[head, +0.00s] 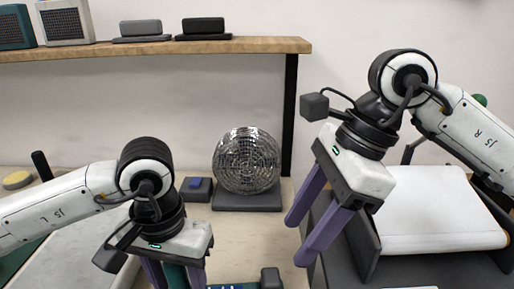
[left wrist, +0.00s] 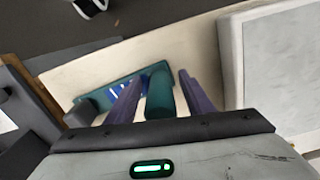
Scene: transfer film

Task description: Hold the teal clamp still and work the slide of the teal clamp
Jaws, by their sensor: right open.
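The teal clamp (left wrist: 159,92) shows in the left wrist view as an upright teal block beside a teal base with blue and white markings. In the head view only part of it shows at the bottom edge (head: 235,286). My left gripper (left wrist: 158,76) has its two purple fingers on either side of the teal block, with narrow pale gaps between. It also shows in the head view (head: 174,278), its fingertips cut off by the frame. My right gripper (head: 298,242) is open and empty, angled down to the right of the clamp.
A white-topped machine (head: 440,215) stands at right. A wooden shelf (head: 130,48) spans the upper left wall.

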